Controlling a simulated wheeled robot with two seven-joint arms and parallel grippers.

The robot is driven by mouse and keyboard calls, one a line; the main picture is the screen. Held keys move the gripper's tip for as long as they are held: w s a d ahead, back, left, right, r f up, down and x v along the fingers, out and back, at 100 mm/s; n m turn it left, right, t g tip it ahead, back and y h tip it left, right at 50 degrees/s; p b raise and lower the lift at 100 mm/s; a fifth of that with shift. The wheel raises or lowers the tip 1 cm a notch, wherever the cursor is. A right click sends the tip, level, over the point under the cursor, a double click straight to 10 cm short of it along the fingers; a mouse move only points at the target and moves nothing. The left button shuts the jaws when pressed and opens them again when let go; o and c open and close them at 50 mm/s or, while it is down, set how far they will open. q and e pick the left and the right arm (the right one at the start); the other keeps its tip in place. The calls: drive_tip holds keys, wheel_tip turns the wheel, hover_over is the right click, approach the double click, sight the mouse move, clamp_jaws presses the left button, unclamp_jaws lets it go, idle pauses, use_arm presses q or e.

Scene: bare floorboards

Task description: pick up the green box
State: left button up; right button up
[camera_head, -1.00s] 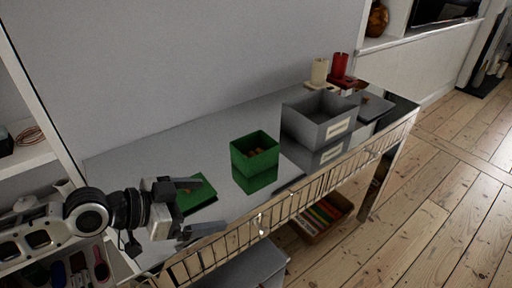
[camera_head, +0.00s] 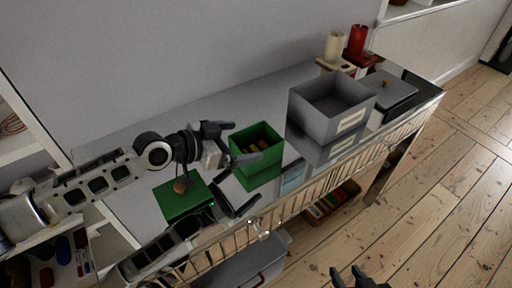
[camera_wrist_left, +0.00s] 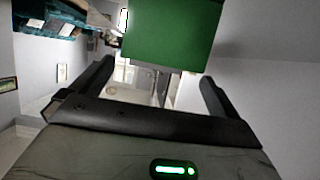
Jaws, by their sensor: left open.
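The open green box (camera_head: 257,152) stands on the shiny grey tabletop with brown items inside. My left gripper (camera_head: 243,142) is open at the box's left side, its fingers pointing right toward it. One finger overlaps the box's front in the head view; I cannot tell whether they touch. In the left wrist view the green box (camera_wrist_left: 175,35) fills the top middle, beyond the open fingers. A flat green lid (camera_head: 180,205) with a brown knob lies left of the box, partly behind my arm. My right gripper (camera_head: 353,277) shows at the bottom edge with its fingers apart, empty.
A larger grey box (camera_head: 325,108) stands close right of the green box, with a grey lid (camera_head: 389,91) beyond. A wire rail (camera_head: 345,155) runs along the front edge.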

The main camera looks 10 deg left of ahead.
sight(273, 136)
use_arm(q)
drive_tip(key=shift+x, duration=2.8)
drive_tip(key=c, duration=0.9)
